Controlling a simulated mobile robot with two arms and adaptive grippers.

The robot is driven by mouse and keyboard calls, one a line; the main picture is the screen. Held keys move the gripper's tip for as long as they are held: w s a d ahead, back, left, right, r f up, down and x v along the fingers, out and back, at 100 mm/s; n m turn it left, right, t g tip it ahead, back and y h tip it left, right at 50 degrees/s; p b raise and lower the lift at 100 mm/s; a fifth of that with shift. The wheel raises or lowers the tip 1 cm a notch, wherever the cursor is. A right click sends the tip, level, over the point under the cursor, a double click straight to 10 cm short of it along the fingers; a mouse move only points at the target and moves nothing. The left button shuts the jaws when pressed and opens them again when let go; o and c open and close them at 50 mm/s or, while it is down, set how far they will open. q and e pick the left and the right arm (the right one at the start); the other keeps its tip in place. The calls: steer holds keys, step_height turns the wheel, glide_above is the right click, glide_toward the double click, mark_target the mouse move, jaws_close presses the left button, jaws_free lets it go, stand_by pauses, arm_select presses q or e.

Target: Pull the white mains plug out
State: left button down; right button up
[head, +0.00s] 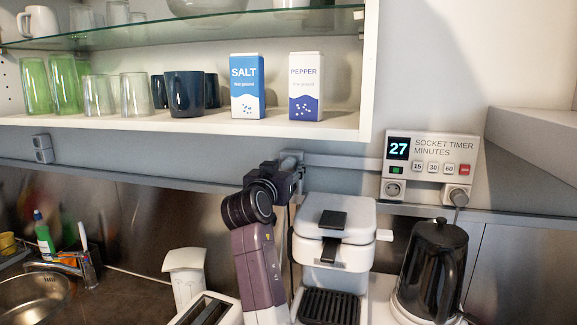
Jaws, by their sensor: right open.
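My right gripper (289,170) is in the middle of the head view, in front of the wall rail. It is open, and its dark fingers are close to a small grey-white block (291,156) at the rail. The gripper partly hides this block, so I cannot tell whether it is a plug or a socket, or whether they touch. A pale plug (458,194) sits in the right outlet of the socket timer (432,160), with a grey cord hanging towards the black kettle (432,268). The timer's left outlet (393,188) is empty. My left gripper is out of view.
A shelf (190,124) with glasses, mugs, a salt box (247,88) and a pepper box (306,86) hangs above my gripper. A white appliance (335,232) stands right of my arm, a toaster (208,308) left of it. The wall between block and timer is clear.

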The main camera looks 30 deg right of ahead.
jaws_close()
stand_by(0.3)
steer(key=shift+a+f, duration=0.1)
steer(key=shift+s+a, duration=0.6)
steer(key=shift+a, duration=0.05)
steer(key=shift+b+v, duration=0.55)
steer(key=shift+v, duration=1.5)
